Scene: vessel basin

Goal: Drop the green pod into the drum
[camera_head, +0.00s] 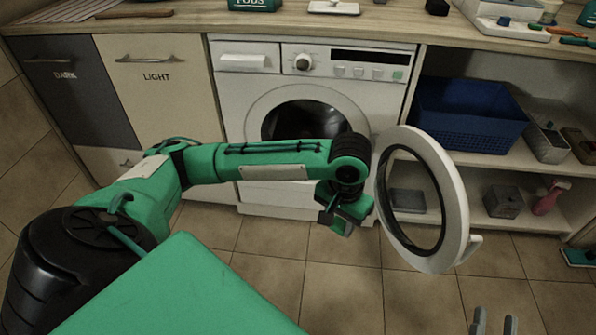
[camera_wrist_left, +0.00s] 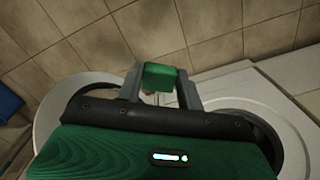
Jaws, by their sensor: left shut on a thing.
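The washing machine (camera_head: 238,95) stands under the counter with its round door (camera_head: 455,190) swung open to the right. The dark drum (camera_head: 285,122) shows through the opening, partly hidden behind my left arm. My left gripper (camera_head: 338,222) is in front of the machine, below the opening and left of the open door. In the left wrist view, the left gripper (camera_wrist_left: 160,84) is shut on the green pod (camera_wrist_left: 163,73), a small green block between its two fingers. My right gripper (camera_head: 493,324) shows only its fingertips at the bottom right edge, apart, with nothing between them.
The open door stands close to the right of my left gripper. A blue basket (camera_head: 470,130) sits on the shelf at right, above a grey box (camera_head: 503,201) and a pink bottle (camera_head: 548,197). The counter (camera_head: 400,22) runs above.

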